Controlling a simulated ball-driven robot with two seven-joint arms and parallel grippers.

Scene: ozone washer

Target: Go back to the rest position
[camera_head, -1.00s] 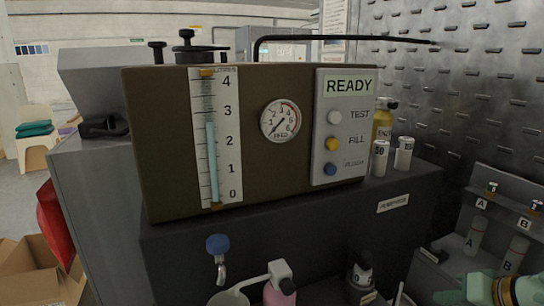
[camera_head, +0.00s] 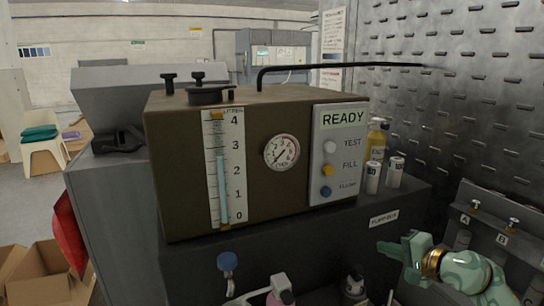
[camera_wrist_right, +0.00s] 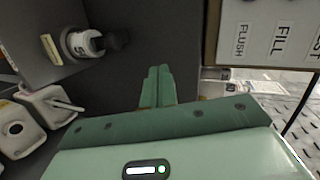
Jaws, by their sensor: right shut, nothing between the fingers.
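My right gripper (camera_head: 386,247) is in the lower right of the head view, in front of the dark cabinet below the washer. Its green fingers point left and are closed together with nothing between them. In the right wrist view its fingers (camera_wrist_right: 157,88) lie side by side, with the FLUSH and FILL panel (camera_wrist_right: 265,35) to their upper right. The brown washer unit (camera_head: 260,205) shows READY, a level tube (camera_head: 222,185) and a round gauge (camera_head: 282,152). My left gripper is not in view.
A blue-handled tap (camera_head: 227,262) and bottles stand low in front of the cabinet. White containers (camera_head: 373,178) and a yellow bottle (camera_head: 376,140) stand right of the panel. A rack marked A and B (camera_head: 488,225) is at the right. A cardboard box (camera_head: 45,270) lies lower left.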

